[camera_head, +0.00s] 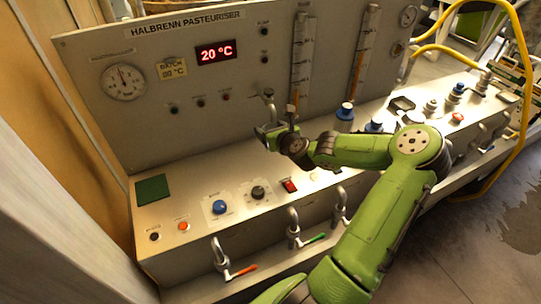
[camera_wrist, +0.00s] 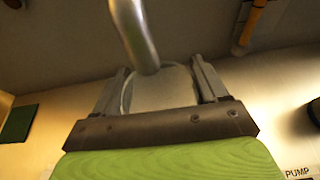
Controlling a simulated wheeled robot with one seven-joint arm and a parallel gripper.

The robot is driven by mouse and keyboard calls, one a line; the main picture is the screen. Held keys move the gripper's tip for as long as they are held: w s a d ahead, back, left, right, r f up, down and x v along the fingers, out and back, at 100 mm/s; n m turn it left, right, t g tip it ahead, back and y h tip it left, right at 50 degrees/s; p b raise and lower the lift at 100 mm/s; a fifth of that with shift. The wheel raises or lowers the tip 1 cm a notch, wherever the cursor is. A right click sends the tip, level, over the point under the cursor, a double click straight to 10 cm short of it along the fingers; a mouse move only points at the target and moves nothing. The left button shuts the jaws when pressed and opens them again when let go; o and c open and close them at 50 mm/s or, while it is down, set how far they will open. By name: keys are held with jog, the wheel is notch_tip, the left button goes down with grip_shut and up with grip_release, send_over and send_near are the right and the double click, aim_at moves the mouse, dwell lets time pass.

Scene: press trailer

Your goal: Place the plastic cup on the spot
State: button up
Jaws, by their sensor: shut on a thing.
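A clear plastic cup (camera_wrist: 165,92) sits between the two fingers of my gripper (camera_wrist: 160,84) in the wrist view, and the fingers are shut on it. The end of a bent metal spout (camera_wrist: 134,30) is at the cup's mouth; I cannot tell if it is inside the cup. In the head view my gripper (camera_head: 270,137) is at the panel front, just below the spout (camera_head: 268,98), and the cup is hard to make out there. A dark green square spot (camera_head: 152,189) lies bare on the left end of the counter; it also shows in the wrist view (camera_wrist: 18,122).
The grey pasteuriser panel (camera_head: 180,55) stands behind the counter with gauges and a red "20 °C" display (camera_head: 216,51). A blue knob (camera_head: 219,207), a black knob (camera_head: 258,192) and a red switch (camera_head: 289,185) stand between the spot and my arm. Valve handles (camera_head: 230,262) jut from the front.

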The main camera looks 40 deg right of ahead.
notch_tip(320, 180, down, 6)
jog(key=shift+f+b, duration=0.1)
jog(key=shift+b, duration=0.75)
jog(key=shift+f, duration=0.1)
jog(key=o, duration=1)
